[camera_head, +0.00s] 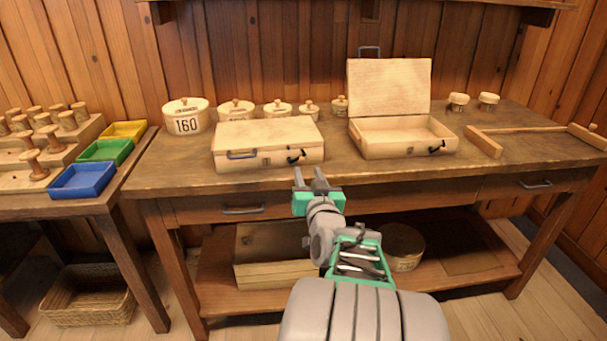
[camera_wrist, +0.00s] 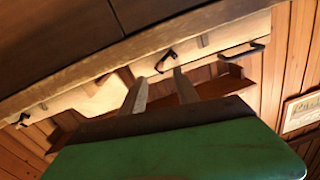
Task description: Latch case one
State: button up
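A closed wooden case (camera_head: 268,135) sits at the left of the bench in the head view, lid down. Its front carries a metal handle (camera_head: 242,155) and a dark latch lever (camera_head: 297,157). The lever shows tilted; whether it is fastened I cannot tell. In the wrist view the latch (camera_wrist: 165,60) is just beyond my fingertips. A second wooden case (camera_head: 405,147) stands open to the right, with its own dark latch (camera_head: 437,149).
The bench's front edge (camera_head: 370,178) runs close under my gripper. Round boxes, including one marked 160 (camera_head: 187,121), stand behind the closed case. Coloured trays (camera_head: 82,179) and spools fill the left table.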

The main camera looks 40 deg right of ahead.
aim_at(302, 161)
jog(key=x, duration=0.5)
jog(key=shift+w+d, duration=0.1)
jog(key=shift+w, duration=0.2)
grip_shut()
